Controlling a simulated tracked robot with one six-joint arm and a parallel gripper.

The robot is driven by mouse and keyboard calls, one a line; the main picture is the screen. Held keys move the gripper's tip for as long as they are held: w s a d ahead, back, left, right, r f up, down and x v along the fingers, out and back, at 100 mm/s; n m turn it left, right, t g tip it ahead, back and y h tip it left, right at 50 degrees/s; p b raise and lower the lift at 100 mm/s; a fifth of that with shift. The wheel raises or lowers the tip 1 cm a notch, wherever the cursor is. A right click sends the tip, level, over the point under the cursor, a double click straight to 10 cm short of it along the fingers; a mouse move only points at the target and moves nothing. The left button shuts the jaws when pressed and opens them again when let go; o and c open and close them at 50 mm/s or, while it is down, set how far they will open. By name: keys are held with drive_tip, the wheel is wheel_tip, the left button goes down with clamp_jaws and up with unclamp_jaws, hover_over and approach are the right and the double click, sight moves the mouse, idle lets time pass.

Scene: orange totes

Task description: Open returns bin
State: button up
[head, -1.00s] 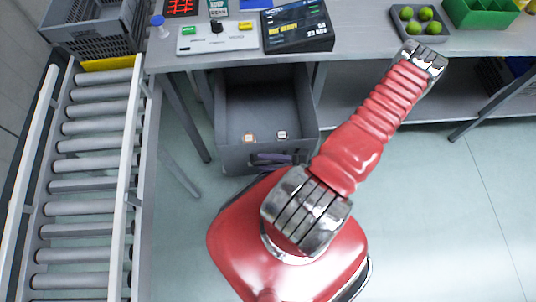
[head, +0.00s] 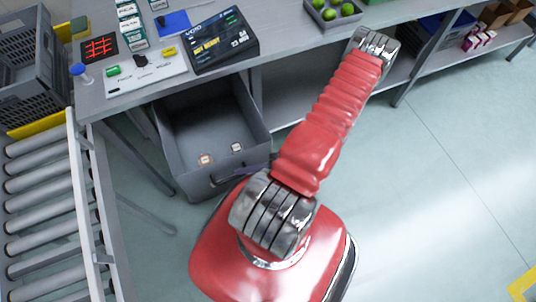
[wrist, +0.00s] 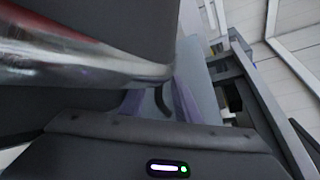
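The returns bin appears to be the grey drawer (head: 190,122) under the bench. It stands pulled well out, with its inside visible from above. A small orange-and-white item (head: 205,159) and a small pale item (head: 237,147) lie on its floor. My gripper is mostly hidden beneath my red arm in the head view, close to the drawer's front. In the wrist view my gripper (wrist: 158,103) shows two purple fingers apart. A dark curved piece, possibly the drawer's handle, shows between them; contact cannot be told.
The bench (head: 280,52) carries a black display box (head: 222,40), a button panel (head: 146,74) and a tray of green balls (head: 333,13). A roller conveyor (head: 42,215) and grey crate (head: 28,68) stand left. The floor at right is clear.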

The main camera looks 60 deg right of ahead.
drive_tip(key=v, duration=0.7)
drive_tip(key=shift+s+d, duration=0.25)
drive_tip(key=shift+s, duration=0.1)
drive_tip(key=w+a+r+n+g+h, duration=0.15)
drive_tip(key=w+r+n+g, duration=0.45)
drive_tip(key=r, duration=0.6)
drive_tip(key=w+r+n+g+h, duration=0.2)
drive_tip(key=w+r+n+g, duration=0.4)
drive_tip(key=r, duration=0.5)
drive_tip(key=w+a+r+n+t+h, duration=0.3)
drive_tip(key=a+r+n+t+h, duration=0.2)
drive_tip(key=a+r, duration=1.2)
wheel_tip(320, 180, up, 4)
drive_tip(key=shift+a+f, duration=0.1)
drive_tip(key=shift+a, duration=0.2)
